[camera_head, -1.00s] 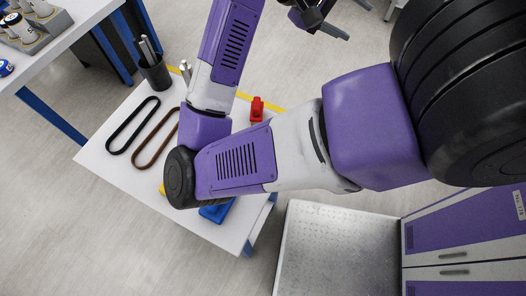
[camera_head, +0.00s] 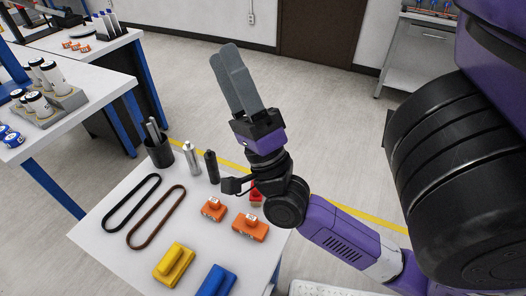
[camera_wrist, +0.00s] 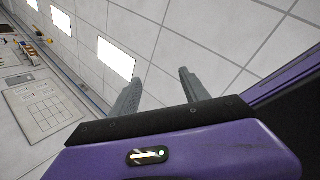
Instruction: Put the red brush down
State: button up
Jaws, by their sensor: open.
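A red object (camera_head: 256,188), which looks like the red brush, is on the white table (camera_head: 100,229) near its far right edge. In the head view it is partly hidden behind my wrist, so its full shape does not show. My gripper (camera_head: 229,60) is raised above the table, with its grey fingers pointing up and away from the tabletop. In the wrist view my gripper (camera_wrist: 161,77) is open, with nothing between its fingers and the ceiling behind them. The gripper is apart from the red object.
Two orange blocks (camera_head: 250,227) sit nearby. A black belt (camera_head: 132,204), a brown belt (camera_head: 156,217), a dark cup (camera_head: 159,154) and two cylinders (camera_head: 193,158) occupy the left and back.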

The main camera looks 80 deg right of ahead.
jog(key=a+f+n+g+y, duration=0.2)
jog(key=a+f+n+y, duration=0.3)
jog(key=f+n+y, duration=0.3)
jog(key=a+f+n+g+y, duration=0.2)
jog(key=a+f+n+y, duration=0.4)
jog(key=f, duration=0.4)
jog(key=s+a+f+n+g+y, duration=0.1)
jog(key=s+a+f+n+g, duration=0.5)
jog(key=s+f, duration=0.3)
notch_tip(320, 180, down, 3)
jog(key=shift+a+r+n+y, duration=0.1)
jog(key=shift+a+n+y, duration=0.2)
jog(key=shift+a+n, duration=0.45)
jog(key=shift+o, duration=0.3)
jog(key=shift+a, duration=0.15)
